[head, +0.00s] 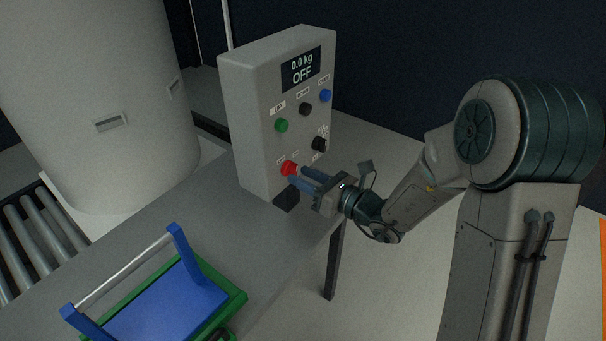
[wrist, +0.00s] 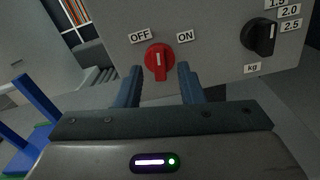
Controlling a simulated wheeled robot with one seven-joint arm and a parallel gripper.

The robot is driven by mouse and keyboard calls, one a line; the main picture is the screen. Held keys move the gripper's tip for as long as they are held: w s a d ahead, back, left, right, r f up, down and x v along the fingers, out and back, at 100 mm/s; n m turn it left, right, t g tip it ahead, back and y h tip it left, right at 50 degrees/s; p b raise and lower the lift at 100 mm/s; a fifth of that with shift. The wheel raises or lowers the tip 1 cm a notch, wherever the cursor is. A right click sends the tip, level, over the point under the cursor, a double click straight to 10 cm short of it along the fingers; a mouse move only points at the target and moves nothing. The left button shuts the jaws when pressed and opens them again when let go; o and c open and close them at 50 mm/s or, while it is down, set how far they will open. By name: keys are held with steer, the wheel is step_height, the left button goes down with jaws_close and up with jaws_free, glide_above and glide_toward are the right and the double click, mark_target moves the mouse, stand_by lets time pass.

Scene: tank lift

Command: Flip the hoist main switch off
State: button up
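The red main switch (wrist: 159,62) is a round rotary knob on the grey control box (head: 262,120). In the wrist view it sits between an OFF label (wrist: 140,35) on the left and an ON label (wrist: 185,37) on the right. Its white mark points about straight up. The red knob also shows in the head view (head: 289,168). My gripper (wrist: 160,80) is open, with one blue finger on each side of the knob and visible gaps. In the head view my gripper (head: 299,180) is close in front of the box's lower left. The box display (head: 301,69) reads 0.0 kg and OFF.
Green (head: 281,125), blue (head: 325,96) and black (head: 306,109) controls and a black kg dial (head: 319,144) are on the same face. A blue carrier in a green tray (head: 238,301) is on the grey table (head: 215,215). A large pale tank (head: 95,90) stands left.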

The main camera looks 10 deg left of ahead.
steer(key=shift+w+a, duration=0.15)
steer(key=shift+a, duration=0.3)
jaws_close()
steer(key=n+b, duration=0.2)
steer(key=b, duration=0.1)
steer(key=shift+f+b, duration=0.15)
steer(key=shift+b, duration=0.15)
jaws_free()
